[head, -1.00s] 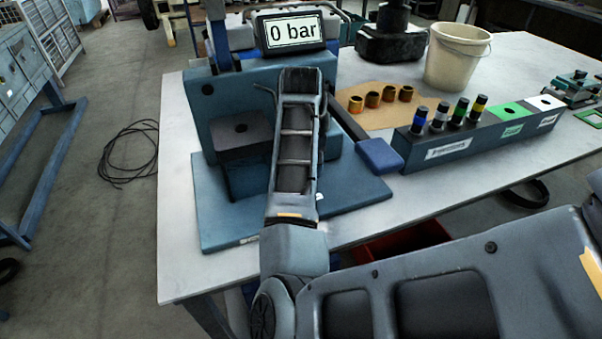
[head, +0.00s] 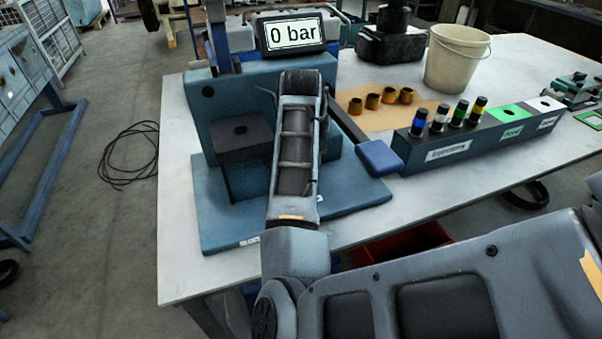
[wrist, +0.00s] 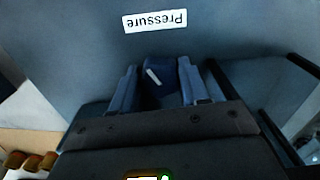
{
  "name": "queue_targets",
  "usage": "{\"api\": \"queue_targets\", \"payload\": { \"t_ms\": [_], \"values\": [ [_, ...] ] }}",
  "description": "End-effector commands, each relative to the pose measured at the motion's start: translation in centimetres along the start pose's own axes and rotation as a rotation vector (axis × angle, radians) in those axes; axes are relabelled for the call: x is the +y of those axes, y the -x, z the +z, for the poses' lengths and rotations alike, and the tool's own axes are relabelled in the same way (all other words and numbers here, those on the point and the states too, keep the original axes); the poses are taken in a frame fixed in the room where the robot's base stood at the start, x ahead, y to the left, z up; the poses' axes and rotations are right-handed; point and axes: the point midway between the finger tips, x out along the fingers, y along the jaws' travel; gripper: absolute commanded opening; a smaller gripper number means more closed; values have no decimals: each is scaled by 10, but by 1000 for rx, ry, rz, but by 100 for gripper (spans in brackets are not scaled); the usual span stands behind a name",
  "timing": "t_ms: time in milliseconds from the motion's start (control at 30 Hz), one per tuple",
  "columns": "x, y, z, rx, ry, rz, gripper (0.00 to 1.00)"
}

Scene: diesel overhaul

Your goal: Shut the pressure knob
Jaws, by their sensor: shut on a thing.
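The pressure knob (wrist: 160,75) is dark blue with a short white mark, in the wrist view just beside the panel's "Pressure" label (wrist: 155,20), which appears upside down. My gripper (wrist: 160,85) is shut on the knob, with one finger on each side of it. The white mark is tilted, not in line with the fingers. In the head view my own arm hides the knob and my gripper. The blue test stand (head: 200,110) stands on the table, and its display (head: 292,35) reads 0 bar.
A lever with a blue pad (head: 380,157) sticks out at the right of the stand. An injector rack (head: 430,155) with several injectors, several brass sleeves (head: 372,101) and a beige bucket (head: 456,62) stand further right. The table's front left (head: 180,250) is clear.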

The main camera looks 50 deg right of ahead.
Motion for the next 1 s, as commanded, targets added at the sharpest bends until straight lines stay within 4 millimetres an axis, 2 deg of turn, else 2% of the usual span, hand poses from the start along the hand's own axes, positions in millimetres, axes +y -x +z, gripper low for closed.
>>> {"api": "queue_targets", "payload": {
  "t_ms": [400, 767, 800, 1000],
  "values": [
    [0, 0, 0, -2, -322, -1, 14],
    [0, 0, 0, -2, -352, -1, 14],
    [0, 0, 0, -2, -352, -1, 46],
    [0, 0, 0, -1, -352, -1, 65]
  ]
}}
